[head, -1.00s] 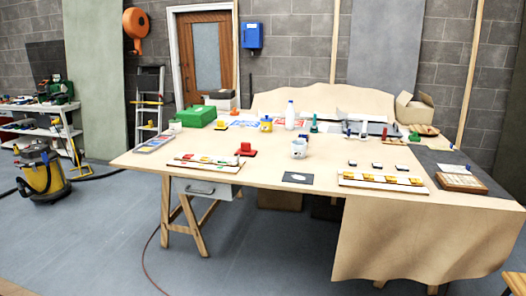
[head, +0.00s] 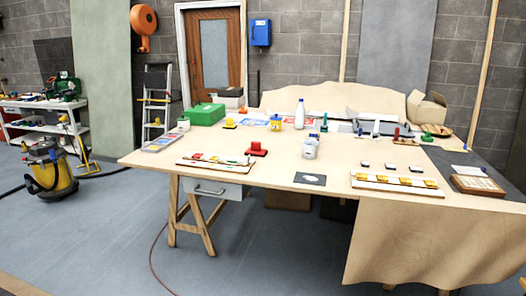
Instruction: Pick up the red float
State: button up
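A red float (head: 256,149) lies on the wooden worktable (head: 262,176), left of the middle of the tabletop. It is a small red plate with a raised red part on top. Nothing covers it and nothing touches it. My gripper is not in the head view.
A mosaic panel (head: 216,161) lies just left of the float; a white pot (head: 310,150) stands to its right. A dark square (head: 310,178) and another panel (head: 396,186) lie near the front edge. A green case (head: 204,114) sits behind. Open floor (head: 110,225) lies in front at left.

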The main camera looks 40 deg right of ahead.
aim_at(255, 150)
jog(key=u, duration=0.05)
jog(key=i, duration=1)
jog(key=z, duration=0.05)
